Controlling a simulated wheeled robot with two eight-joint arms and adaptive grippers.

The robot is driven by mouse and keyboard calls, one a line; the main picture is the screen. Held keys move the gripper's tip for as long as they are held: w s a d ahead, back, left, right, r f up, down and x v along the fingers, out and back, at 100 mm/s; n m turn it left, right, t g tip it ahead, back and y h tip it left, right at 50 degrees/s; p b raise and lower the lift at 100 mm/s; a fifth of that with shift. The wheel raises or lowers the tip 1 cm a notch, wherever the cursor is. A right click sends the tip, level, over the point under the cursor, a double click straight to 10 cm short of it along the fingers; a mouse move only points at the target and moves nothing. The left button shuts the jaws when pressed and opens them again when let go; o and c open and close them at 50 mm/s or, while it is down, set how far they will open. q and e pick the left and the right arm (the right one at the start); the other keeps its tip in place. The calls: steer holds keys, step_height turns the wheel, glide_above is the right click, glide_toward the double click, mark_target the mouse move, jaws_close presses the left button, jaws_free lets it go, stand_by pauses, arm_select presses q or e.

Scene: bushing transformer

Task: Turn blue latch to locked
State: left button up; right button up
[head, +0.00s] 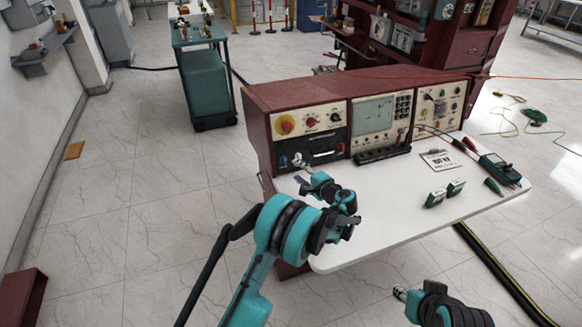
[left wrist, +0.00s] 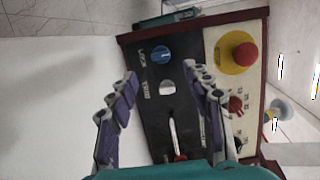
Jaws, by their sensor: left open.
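The blue latch is a round blue knob (left wrist: 161,54) on a black panel in the left wrist view, beside the white word LOCK. It has a pale mark on its face. In the head view the blue latch (head: 284,161) is small, at the lower left of the console. My left gripper (left wrist: 161,74) is open and empty; its two purple-padded fingers point at the panel, with the latch ahead between their tips, apart from it. In the head view the left gripper (head: 301,164) is just in front of that panel. Part of my right arm's end (head: 400,293) shows at bottom right; its fingers are unclear.
A silver knob (left wrist: 167,88) and a red-tipped lever (left wrist: 174,138) share the black panel. A red emergency button (left wrist: 243,54) sits on a yellow ring beside it.

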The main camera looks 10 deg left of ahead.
arm_select(q)
steer(key=v, duration=0.3)
stand_by(0.5)
